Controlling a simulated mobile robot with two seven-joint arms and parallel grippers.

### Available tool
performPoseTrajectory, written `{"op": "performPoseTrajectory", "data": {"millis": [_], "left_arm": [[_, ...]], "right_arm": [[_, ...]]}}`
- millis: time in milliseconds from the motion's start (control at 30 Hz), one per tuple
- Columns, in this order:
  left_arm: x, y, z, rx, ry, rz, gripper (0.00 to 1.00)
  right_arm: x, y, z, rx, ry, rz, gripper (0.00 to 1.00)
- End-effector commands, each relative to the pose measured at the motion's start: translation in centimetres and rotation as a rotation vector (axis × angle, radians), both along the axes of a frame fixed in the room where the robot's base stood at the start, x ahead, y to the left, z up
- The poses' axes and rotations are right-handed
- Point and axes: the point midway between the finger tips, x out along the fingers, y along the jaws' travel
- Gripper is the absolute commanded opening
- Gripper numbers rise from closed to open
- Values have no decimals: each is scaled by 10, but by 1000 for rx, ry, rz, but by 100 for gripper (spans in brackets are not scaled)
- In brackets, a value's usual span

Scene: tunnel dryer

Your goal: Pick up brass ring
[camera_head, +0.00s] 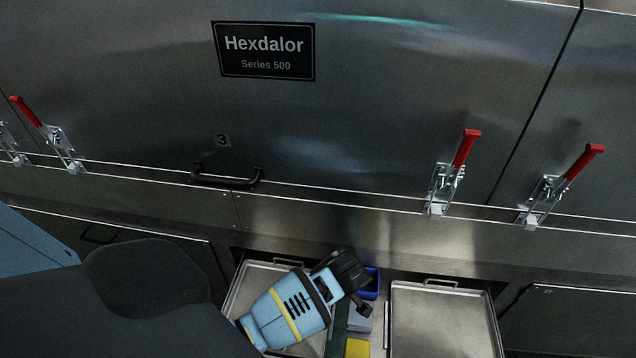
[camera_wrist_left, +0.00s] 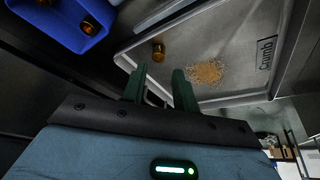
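A small brass ring (camera_wrist_left: 158,50) lies on a metal tray (camera_wrist_left: 215,40) in the left wrist view, beside a pile of tan crumbs (camera_wrist_left: 207,72). My left gripper (camera_wrist_left: 157,76) is open and empty. Its two dark green fingers point toward the ring, which shows just beyond and between the fingertips; the exact gap cannot be told. In the head view my left gripper (camera_head: 359,290) reaches over the drawer area, and the ring cannot be seen there. My right gripper is not in view.
A blue bin (camera_head: 370,284) stands between two trays; brass pieces show in it in the left wrist view (camera_wrist_left: 60,35). The right tray (camera_head: 440,320) looks empty. A yellow block (camera_head: 357,348) lies near the front. The steel dryer front (camera_head: 350,120) with red-handled clamps (camera_head: 466,150) rises behind.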

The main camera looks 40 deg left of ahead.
Motion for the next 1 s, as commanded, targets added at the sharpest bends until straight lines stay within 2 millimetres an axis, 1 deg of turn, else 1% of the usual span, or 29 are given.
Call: {"op": "performPoseTrajectory", "data": {"millis": [200, 300, 400, 633, 667, 867, 1000], "left_arm": [[4, 9, -32, 4, 4, 0, 29], [5, 13, -42, 3, 3, -1, 29], [5, 15, -46, 1, 2, 0, 29], [6, 15, -46, 1, 1, 0, 29], [6, 15, -46, 1, 1, 0, 27], [6, 15, -46, 1, 1, 0, 0], [6, 15, -46, 1, 1, 0, 0]], "right_arm": [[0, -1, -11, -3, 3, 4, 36], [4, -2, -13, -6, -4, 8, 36], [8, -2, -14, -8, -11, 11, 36], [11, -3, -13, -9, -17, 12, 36], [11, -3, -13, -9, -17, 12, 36], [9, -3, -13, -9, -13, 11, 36], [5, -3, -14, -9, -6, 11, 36]]}}
